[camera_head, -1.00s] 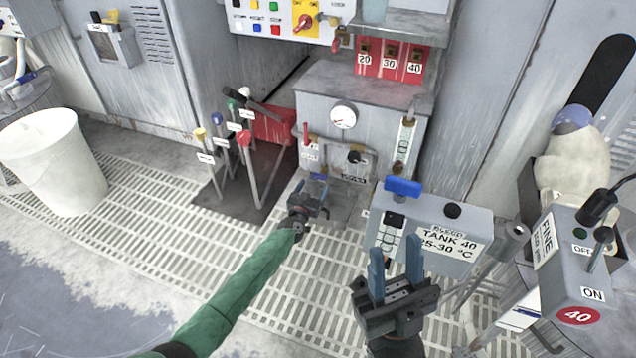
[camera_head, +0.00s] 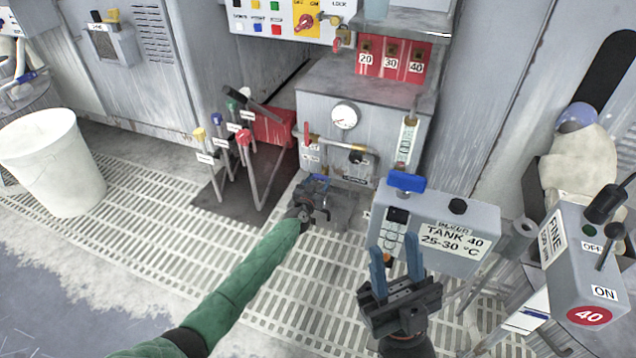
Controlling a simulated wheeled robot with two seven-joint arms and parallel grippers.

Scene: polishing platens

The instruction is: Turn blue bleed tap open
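The blue bleed tap (camera_head: 406,182) is a flat blue handle on top of the grey box (camera_head: 475,213) labelled "TANK 40 25-30 °C", at its left side. The handle lies roughly level across the picture. My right gripper (camera_head: 396,257) points up the picture, below the tap and in front of the box's lower left part. Its two blue fingers are apart with nothing between them, and it does not touch the tap. My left gripper (camera_head: 318,186) is farther left, over the grating. Its fingers are foreshortened, so their opening is unclear.
A black knob (camera_head: 457,206) sits on the box right of the tap. A grey switch box (camera_head: 572,250) marked FINE and ON stands at the right. A gauge cabinet (camera_head: 385,107) stands behind. Coloured levers (camera_head: 243,138) and a white bin (camera_head: 62,165) are at the left.

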